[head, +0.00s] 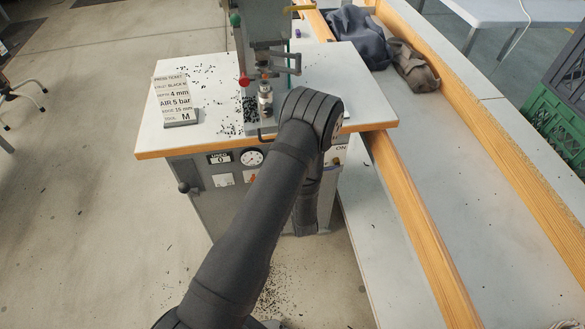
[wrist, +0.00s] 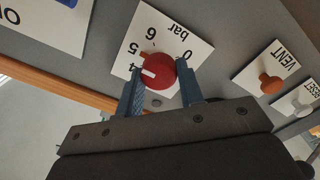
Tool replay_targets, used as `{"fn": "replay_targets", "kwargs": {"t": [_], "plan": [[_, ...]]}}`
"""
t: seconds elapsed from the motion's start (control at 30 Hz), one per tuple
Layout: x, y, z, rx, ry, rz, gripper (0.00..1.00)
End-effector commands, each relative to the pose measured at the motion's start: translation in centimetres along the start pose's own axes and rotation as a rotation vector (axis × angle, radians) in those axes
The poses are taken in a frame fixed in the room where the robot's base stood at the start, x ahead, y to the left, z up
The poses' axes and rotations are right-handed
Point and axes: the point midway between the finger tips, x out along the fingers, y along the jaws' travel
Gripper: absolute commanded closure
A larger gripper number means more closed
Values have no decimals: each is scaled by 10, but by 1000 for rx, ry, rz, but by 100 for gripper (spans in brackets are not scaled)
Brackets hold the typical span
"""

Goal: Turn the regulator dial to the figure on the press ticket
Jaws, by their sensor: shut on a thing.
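The press ticket (head: 174,98) stands on the table at the left of the press and reads AIR 5 bar. In the wrist view, the red regulator dial (wrist: 160,69) sits on a white scale plate (wrist: 196,48) marked bar, with 0, 4, 5 and 6 readable. A white line on the dial's face points roughly towards the 4. A small orange-brown mark shows at the dial's edge near the 5. My gripper (wrist: 158,75) is shut on the dial, one finger on each side. In the head view my arm hides the dial and the gripper.
On the panel right of the dial are an orange VENT knob (wrist: 271,84) and a pale RESET knob (wrist: 303,101). A round gauge (head: 252,157) and a counter (head: 220,158) are on the press front. The press (head: 264,60) stands above, with black bits scattered around it.

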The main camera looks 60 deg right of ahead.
Motion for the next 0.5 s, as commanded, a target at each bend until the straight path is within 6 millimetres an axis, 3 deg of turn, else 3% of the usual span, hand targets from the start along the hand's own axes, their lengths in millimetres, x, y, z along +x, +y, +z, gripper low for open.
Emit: {"fn": "replay_targets", "kwargs": {"t": [0.23, 0.27, 0.33, 0.37, 0.5], "plan": [[0, 0, 0, 1, -1, 0, 88], [0, 0, 0, 1, -2, -1, 64], [0, 0, 0, 1, -1, -1, 50], [0, 0, 0, 1, -1, 0, 46], [0, 0, 0, 1, -1, 0, 46]]}}
